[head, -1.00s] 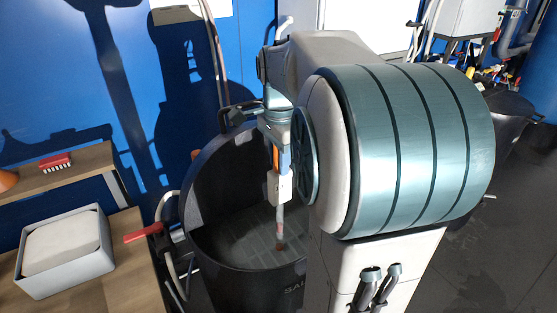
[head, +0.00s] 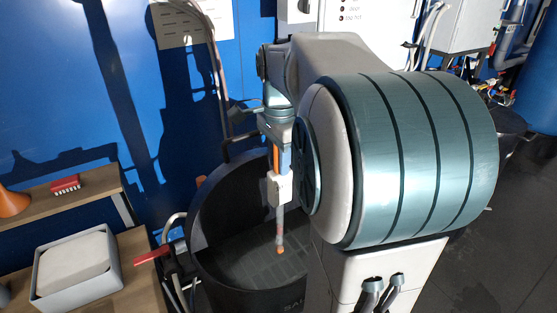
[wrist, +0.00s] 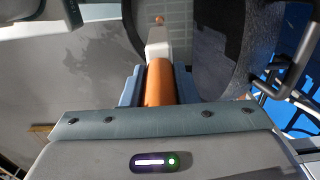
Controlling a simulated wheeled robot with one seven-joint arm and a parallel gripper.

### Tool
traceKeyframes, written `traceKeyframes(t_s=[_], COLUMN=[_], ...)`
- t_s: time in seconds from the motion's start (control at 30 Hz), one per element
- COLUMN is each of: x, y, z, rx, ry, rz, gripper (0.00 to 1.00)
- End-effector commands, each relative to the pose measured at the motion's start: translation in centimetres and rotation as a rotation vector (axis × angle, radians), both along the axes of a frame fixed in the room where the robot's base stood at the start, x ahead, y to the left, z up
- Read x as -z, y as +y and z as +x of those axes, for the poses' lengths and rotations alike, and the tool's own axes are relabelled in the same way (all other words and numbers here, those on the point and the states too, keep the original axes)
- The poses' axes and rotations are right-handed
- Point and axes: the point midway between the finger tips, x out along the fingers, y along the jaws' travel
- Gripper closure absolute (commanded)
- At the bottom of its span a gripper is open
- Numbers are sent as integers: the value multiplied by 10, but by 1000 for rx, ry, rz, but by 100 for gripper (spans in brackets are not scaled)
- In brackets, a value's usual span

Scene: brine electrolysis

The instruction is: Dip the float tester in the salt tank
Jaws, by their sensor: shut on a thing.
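The salt tank (head: 215,205) is a large black round vessel left of my arm, with its front partly hidden by my arm. Its inside shows a dark grid-like surface. The float tester (head: 280,222) hangs upright from my gripper (head: 279,160), with an orange upper part, a pale block and a thin tube with an orange tip. My gripper is shut on its orange part, which also shows in the wrist view (wrist: 160,84). In the head view the tip appears within the tank's opening. I cannot tell whether it touches the contents.
A wooden bench (head: 133,280) at the left carries a grey bin (head: 78,268) with a white block. A shelf (head: 100,190) above holds a red item and an orange cone. A blue wall stands behind.

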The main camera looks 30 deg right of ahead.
Motion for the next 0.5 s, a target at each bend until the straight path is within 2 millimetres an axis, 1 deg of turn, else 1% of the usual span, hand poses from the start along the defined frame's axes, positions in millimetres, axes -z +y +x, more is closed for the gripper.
traceKeyframes(t_s=[0.03,0.5], x=[-9,-52], y=[0,0], z=[0,0], rx=[0,0], ry=[-1,-2], rz=[0,-1], gripper=[100,100])
